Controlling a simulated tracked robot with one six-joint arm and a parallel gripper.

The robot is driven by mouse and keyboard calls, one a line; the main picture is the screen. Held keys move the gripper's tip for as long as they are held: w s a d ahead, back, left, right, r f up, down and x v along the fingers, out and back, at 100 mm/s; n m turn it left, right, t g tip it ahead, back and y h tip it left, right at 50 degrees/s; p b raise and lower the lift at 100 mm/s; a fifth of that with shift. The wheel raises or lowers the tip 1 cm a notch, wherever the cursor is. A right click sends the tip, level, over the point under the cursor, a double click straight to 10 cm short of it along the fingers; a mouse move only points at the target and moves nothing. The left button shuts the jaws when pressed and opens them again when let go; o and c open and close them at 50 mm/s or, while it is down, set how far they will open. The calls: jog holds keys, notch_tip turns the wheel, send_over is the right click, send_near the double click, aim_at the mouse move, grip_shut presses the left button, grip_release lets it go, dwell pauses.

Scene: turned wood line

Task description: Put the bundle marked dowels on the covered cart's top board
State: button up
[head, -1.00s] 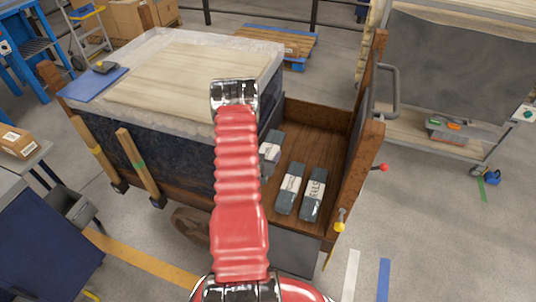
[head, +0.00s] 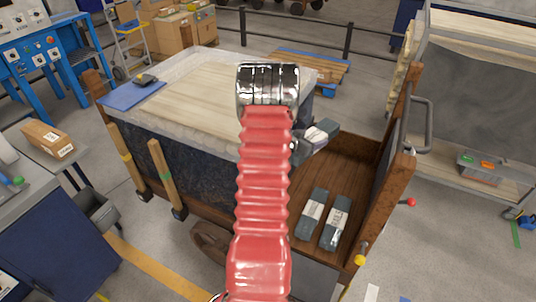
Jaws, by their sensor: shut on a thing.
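A dark grey bundle with a pale label (head: 322,131) is held by my gripper (head: 306,145), above the brown wooden bed. The gripper is mostly hidden behind my red arm, and only a small part shows at its right side. The label on the held bundle cannot be read. The covered cart's top board (head: 190,85) is pale wood inside a whitish cover, left of the held bundle. Two similar bundles, a left one (head: 312,212) and a right one (head: 336,222), lie side by side on the bed; their labels are too small to read surely.
A blue board (head: 132,97) with a small dark object (head: 146,79) lies on the top's left corner. An upright wooden side (head: 391,165) bounds the bed at right. A grey trolley (head: 480,110) stands beyond. Most of the top board is clear.

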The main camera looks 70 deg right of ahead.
notch_tip(320, 180, up, 13)
jog(key=m+g+y, duration=0.1)
jog(key=m+g, duration=0.1)
notch_tip(320, 180, up, 13)
jog(key=m+g+y, duration=0.2)
send_over(315, 135)
jog(key=a, duration=0.3)
jog(key=w+a+r+m+g+y, duration=0.2)
jog(key=a+r+m, duration=0.1)
jog(key=a+r, duration=1.2)
notch_tip(315, 135, up, 3)
jog(key=shift+w+f+y, duration=0.1)
jog(key=shift+w+y, duration=0.05)
jog(key=shift+y, duration=0.15)
